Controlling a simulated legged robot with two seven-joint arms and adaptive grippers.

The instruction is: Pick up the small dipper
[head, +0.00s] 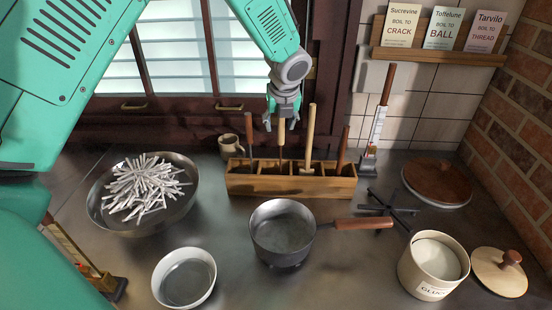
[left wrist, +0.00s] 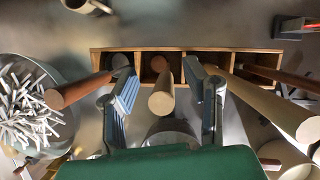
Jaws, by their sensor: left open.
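A wooden box with compartments (head: 240,184) stands on the counter and holds several upright wooden-handled tools. Their heads are mostly hidden inside, so I cannot tell for sure which one is the small dipper. My left gripper (head: 281,124) points down above the box, right over a short pale handle (head: 281,150). In the left wrist view its fingers are apart, with the end of this pale handle (left wrist: 161,102) between them and no clear contact. A taller pale handle (head: 309,130) stands just to the right. Reddish-brown handles stand at the left (head: 249,128) and right (head: 343,145). My right gripper is not in view.
A bowl of white sticks (head: 120,228) is at the left. A saucepan (head: 268,205) and a white bowl (head: 205,285) stand in front of the box. A mug (head: 231,147) is behind it; a thermometer (head: 377,130), black trivet (head: 388,211) and canister (head: 410,272) are at the right.

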